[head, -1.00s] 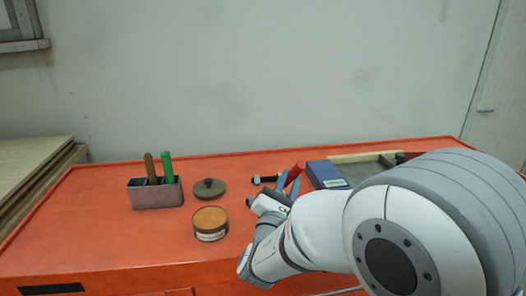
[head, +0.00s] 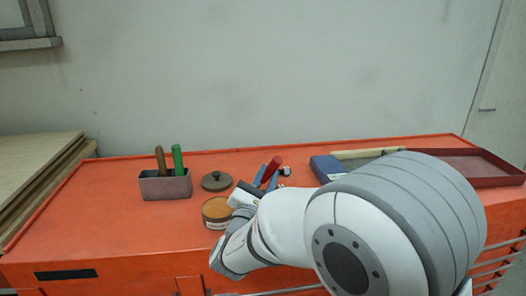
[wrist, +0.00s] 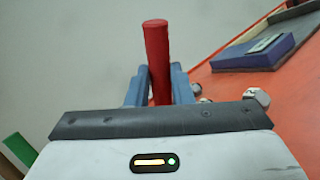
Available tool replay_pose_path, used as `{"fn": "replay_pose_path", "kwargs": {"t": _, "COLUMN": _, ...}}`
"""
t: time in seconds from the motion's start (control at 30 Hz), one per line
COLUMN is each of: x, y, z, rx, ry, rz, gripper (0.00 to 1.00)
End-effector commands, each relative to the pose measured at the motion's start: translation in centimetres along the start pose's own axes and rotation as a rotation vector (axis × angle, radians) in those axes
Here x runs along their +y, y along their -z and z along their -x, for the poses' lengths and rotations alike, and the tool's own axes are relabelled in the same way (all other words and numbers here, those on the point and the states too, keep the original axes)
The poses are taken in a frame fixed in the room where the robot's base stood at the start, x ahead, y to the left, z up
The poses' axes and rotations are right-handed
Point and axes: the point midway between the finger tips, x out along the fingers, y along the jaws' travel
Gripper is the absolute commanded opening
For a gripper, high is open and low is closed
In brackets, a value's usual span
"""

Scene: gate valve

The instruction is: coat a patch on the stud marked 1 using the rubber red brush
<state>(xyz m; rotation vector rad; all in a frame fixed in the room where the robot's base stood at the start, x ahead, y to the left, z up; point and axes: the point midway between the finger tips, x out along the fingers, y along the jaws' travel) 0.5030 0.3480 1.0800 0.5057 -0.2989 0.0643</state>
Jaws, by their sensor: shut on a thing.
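My gripper (head: 266,172) is shut on the red brush (head: 274,164). Its red handle also shows upright between the blue fingers in the wrist view (wrist: 157,50). The brush's bristles are hidden. An open tin (head: 215,222) with orange-brown contents stands just left of my wrist, which partly covers it. A small metal piece (head: 286,171), perhaps a stud, lies behind and right of the gripper. Small metal pieces also show right of the fingers in the wrist view (wrist: 258,95). I cannot read any number mark on them.
A holder (head: 166,187) with a brown and a green handle stands at the left. A dark round lid (head: 217,182) lies behind the tin. A blue box (head: 326,168) and a red tray (head: 480,165) are at the right. The left front of the orange bench (head: 90,235) is clear.

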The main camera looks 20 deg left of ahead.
Motion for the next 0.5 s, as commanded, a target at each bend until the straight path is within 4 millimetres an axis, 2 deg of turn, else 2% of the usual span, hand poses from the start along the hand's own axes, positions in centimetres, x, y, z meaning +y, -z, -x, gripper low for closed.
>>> {"fn": "replay_pose_path", "kwargs": {"t": 0.1, "x": 0.8, "y": -2.0, "z": -0.8, "rx": -0.005, "ry": 0.003, "rz": -0.002, "gripper": 0.00}}
{"fn": "replay_pose_path", "kwargs": {"t": 0.5, "x": 2.0, "y": -5.0, "z": -2.1, "rx": -0.008, "ry": 0.011, "rz": 0.002, "gripper": 0.00}}
